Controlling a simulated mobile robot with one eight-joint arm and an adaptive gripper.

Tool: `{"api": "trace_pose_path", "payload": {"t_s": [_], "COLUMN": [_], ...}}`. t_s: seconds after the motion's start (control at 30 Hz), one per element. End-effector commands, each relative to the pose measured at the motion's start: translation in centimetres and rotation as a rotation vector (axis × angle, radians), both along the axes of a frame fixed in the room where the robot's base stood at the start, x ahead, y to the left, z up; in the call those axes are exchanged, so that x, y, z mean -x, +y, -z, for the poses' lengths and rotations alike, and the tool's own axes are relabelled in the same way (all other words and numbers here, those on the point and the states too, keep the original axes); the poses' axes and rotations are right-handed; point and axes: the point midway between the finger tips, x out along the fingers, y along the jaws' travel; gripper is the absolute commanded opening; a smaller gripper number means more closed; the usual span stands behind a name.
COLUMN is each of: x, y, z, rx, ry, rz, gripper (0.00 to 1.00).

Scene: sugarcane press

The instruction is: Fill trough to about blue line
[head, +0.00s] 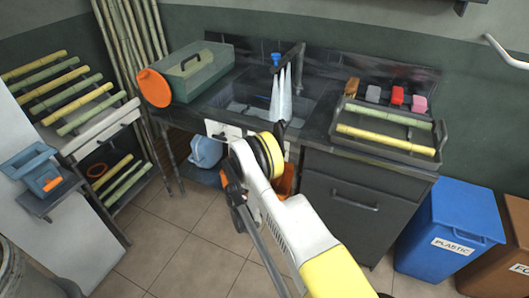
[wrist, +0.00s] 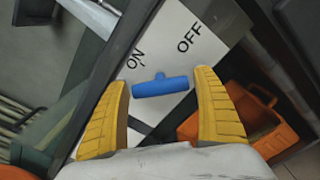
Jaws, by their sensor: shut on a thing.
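In the wrist view my gripper (wrist: 161,80) has its two yellow fingers closed around the ends of a blue T-shaped handle (wrist: 160,88). The handle sits on a white panel (wrist: 180,22) marked ON at left and OFF at right. In the head view this panel (head: 218,130) is on the front of the sink counter, and my arm hides the handle and fingertips. The sink trough (head: 240,106) lies below a dark faucet (head: 297,60) with a blue knob (head: 276,58). Whitish streams, seemingly water, fall into it.
A tray with cane pieces (head: 387,155) stands right of the sink, a green toolbox (head: 200,72) left. An orange container (wrist: 275,122) is below the panel. A blue bin (head: 445,230) is at right, a cane rack (head: 95,125) at left. Tiled floor is open at front left.

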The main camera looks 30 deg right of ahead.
Motion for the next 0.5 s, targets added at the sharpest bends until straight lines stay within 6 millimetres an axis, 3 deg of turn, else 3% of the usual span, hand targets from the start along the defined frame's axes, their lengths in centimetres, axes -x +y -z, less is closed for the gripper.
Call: {"api": "trace_pose_path", "payload": {"t_s": [0.5], "x": [-0.01], "y": [-0.07], "z": [-0.07], "rx": [-0.190], "ry": [-0.245], "rz": [-0.001], "gripper": [0.49]}}
